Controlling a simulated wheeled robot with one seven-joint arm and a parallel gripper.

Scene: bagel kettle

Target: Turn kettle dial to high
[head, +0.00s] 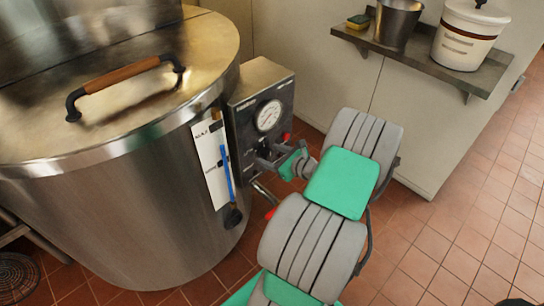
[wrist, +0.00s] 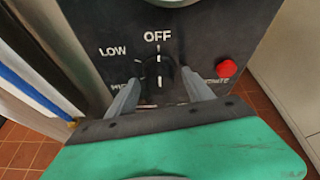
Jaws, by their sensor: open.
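The kettle (head: 130,205) is a large steel drum at the left of the head view, with a dark control box (head: 240,125) on its right side. The kettle dial (wrist: 158,72) is a black knob on the box's front, with a white pointer line towards OFF at the top. LOW is printed at its upper left, and a label below that is partly hidden by a finger. My gripper (wrist: 160,82) is open in front of the panel, with one finger on each side of the dial. Contact cannot be told. In the head view my gripper (head: 268,158) largely hides the dial.
A red button (wrist: 227,68) sits right of the dial. A round gauge (head: 269,115) is above it. A blue-marked sight strip (head: 212,165) runs down the kettle's side. A wall shelf (head: 420,60) holds a pot and a white canister. Tiled floor at right is open.

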